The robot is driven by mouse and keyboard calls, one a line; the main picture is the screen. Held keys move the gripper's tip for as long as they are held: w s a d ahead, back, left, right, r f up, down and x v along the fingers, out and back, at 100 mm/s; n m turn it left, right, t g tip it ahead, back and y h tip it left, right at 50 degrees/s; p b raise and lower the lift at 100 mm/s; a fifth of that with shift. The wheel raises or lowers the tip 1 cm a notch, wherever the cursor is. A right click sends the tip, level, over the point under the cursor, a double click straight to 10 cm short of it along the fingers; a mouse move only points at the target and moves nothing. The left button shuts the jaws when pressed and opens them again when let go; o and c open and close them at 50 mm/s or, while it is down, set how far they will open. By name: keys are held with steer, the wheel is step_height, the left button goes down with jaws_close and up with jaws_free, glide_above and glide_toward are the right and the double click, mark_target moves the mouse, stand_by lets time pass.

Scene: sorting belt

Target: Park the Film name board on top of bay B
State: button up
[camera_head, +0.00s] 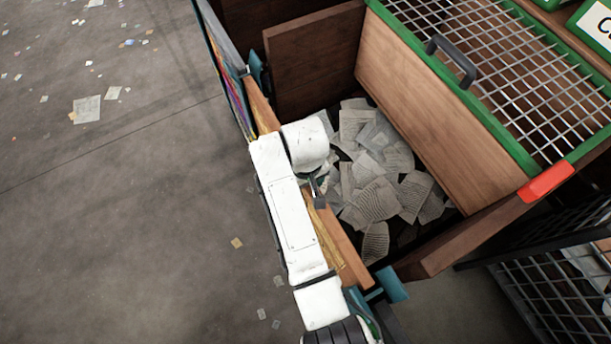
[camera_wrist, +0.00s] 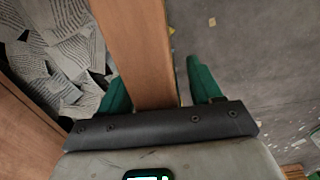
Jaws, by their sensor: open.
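No board reading Film can be made out in either view. A green-framed name board (camera_head: 594,25) at the top right of the head view shows only a letter like C, cut off by the edge. In the wrist view my gripper (camera_wrist: 158,82) is open, with one green finger on each side of a wooden plank's edge (camera_wrist: 138,45). I cannot tell whether the fingers touch it. In the head view my white arm lies along the bin's left wall (camera_head: 345,250) and hides much of it. No bay B label is visible.
The wooden bin holds loose printed papers (camera_head: 375,195). A green-framed mesh panel (camera_head: 520,75) with a dark handle (camera_head: 452,60) and a red tag (camera_head: 546,183) stands to its right. The grey floor (camera_head: 110,200) at left is open, with paper scraps.

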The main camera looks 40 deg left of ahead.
steer(key=shift+s+f, duration=0.1)
steer(key=shift+f, duration=0.05)
step_height(320, 180, up, 11)
steer(key=shift+r, duration=0.1)
stand_by(0.4)
stand_by(0.4)
